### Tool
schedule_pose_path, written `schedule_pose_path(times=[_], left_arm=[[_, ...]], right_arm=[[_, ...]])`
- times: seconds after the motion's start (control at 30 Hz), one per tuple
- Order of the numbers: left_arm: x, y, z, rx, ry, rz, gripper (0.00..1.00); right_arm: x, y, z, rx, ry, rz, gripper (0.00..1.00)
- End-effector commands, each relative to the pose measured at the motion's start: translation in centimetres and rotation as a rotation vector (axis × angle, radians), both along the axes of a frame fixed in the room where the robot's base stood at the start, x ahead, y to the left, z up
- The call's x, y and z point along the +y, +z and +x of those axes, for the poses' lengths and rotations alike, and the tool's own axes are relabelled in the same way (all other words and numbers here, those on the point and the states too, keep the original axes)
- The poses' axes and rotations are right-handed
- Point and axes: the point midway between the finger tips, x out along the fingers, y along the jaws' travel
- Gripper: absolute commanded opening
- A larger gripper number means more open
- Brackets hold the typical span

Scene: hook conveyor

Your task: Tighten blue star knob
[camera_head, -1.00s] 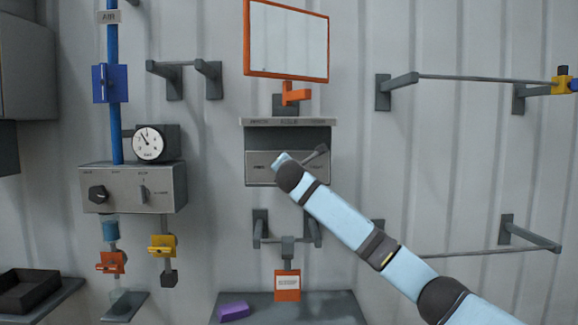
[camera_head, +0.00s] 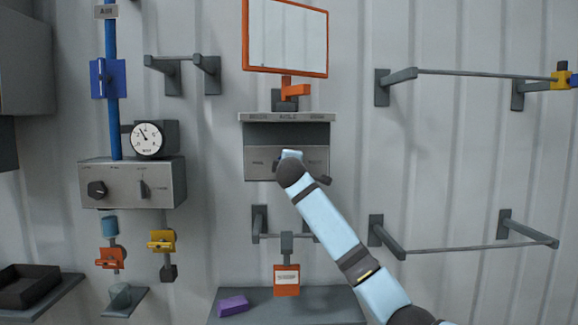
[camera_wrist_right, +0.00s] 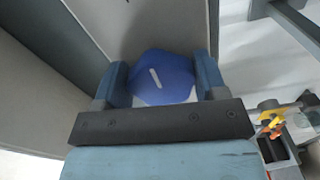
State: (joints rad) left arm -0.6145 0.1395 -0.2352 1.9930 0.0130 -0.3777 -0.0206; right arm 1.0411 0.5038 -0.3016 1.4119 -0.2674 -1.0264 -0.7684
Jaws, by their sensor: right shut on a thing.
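The blue star knob (camera_wrist_right: 163,84) shows in the right wrist view, with a white mark line on its face. My right gripper (camera_wrist_right: 160,74) has one finger on each side of the knob and is shut on it. In the head view my right arm reaches up from the lower right to the grey panel box (camera_head: 258,163) under the monitor. The wrist covers the knob there, and the fingers cannot be made out. My left gripper is in neither current view.
An orange-framed monitor (camera_head: 288,38) hangs above the panel. Below are a bracket with an orange tag (camera_head: 287,282) and a grey shelf (camera_head: 330,304) with a purple block (camera_head: 233,305). A gauge box (camera_head: 165,185) is at left. Rails (camera_head: 480,247) stick out at right.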

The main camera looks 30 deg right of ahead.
Motion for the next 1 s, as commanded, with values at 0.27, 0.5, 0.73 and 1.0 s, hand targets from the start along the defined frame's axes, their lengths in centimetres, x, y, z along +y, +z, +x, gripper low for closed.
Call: schedule_pose_path(times=[0.27, 0.5, 0.73, 1.0], left_arm=[[0.01, -0.35, 0.00, 0.000, 0.000, 0.000, 0.53], [0.02, -0.50, 0.01, 0.000, 0.000, 0.000, 0.53], [0.03, -0.55, 0.02, 0.000, 0.000, 0.000, 0.53], [0.02, -0.54, 0.02, -0.001, 0.000, 0.000, 0.53]], right_arm=[[0.09, -0.33, 0.05, -0.113, 0.000, 0.190, 0.42], [0.11, -0.35, 0.05, -0.177, 0.000, 0.293, 0.42], [0.08, -0.33, 0.05, -0.208, 0.000, 0.341, 0.42], [0.09, -0.33, 0.05, -0.213, 0.000, 0.351, 0.42]])
